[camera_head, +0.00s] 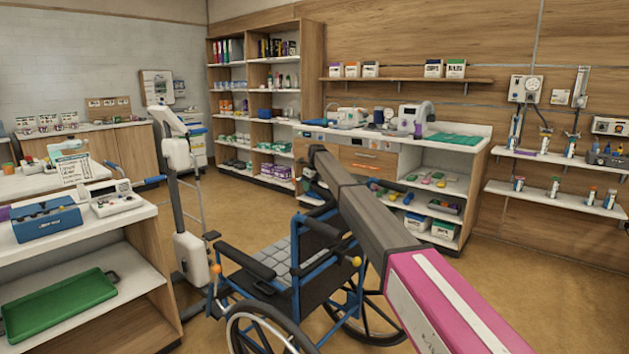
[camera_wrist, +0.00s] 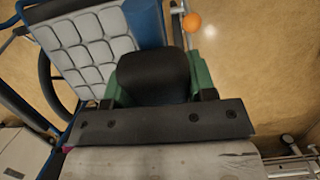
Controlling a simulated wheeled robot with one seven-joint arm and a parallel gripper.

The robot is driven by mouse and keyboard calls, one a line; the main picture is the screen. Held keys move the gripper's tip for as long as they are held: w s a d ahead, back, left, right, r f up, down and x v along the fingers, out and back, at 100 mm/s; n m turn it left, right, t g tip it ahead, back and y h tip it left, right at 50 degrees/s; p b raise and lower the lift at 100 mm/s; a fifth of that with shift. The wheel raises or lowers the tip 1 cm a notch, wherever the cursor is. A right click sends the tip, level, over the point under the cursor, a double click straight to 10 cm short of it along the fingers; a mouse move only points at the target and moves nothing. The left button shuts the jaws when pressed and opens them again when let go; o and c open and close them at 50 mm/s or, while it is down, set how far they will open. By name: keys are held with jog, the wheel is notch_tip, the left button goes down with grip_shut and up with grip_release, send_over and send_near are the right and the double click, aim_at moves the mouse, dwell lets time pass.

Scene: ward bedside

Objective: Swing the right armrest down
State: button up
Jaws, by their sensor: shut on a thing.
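The wheelchair (camera_head: 300,285) has a blue frame, dark upholstery and a grey tiled seat cushion (camera_head: 275,258). One black armrest (camera_head: 245,262) lies about level on its near left side. In the wrist view, my gripper (camera_wrist: 154,76) has its green fingers on both sides of a black padded end, which looks like the right armrest (camera_wrist: 152,68). The seat cushion (camera_wrist: 85,45) lies to its left. My arm crosses the head view above the chair; my gripper and the held armrest cannot be made out there, so its exact tilt is unclear.
A patient lift (camera_head: 182,180) stands just left of the wheelchair. A counter (camera_head: 80,235) with a blue box (camera_head: 47,222) is at the near left. Shelving and a cabinet (camera_head: 362,158) stand behind. An orange knob (camera_wrist: 192,22) shows beyond my gripper. Floor is clear at right.

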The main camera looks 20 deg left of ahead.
aim_at(315, 184)
jog(key=shift+a+f, duration=0.1)
jog(key=shift+f, duration=0.2)
jog(key=o, duration=1.3)
jog(key=v, duration=1)
jog(key=shift+r, duration=0.35)
jog(key=shift+c, duration=1)
jog(key=shift+t+y, duration=0.4)
jog(key=shift+y, duration=0.5)
jog(key=s+d+r, duration=0.1)
jog(key=d, duration=0.1)
jog(key=s+d+r, duration=0.1)
jog(key=d+r, duration=0.1)
jog(key=s+d+r, duration=0.1)
jog(key=d+r, duration=0.1)
jog(key=shift+d+r, duration=0.25)
jog(key=shift+d, duration=0.05)
grip_shut()
jog(key=x, duration=1.3)
jog(key=shift+w+a+f, duration=0.1)
jog(key=shift+a+f, duration=0.05)
jog(key=shift+f, duration=0.15)
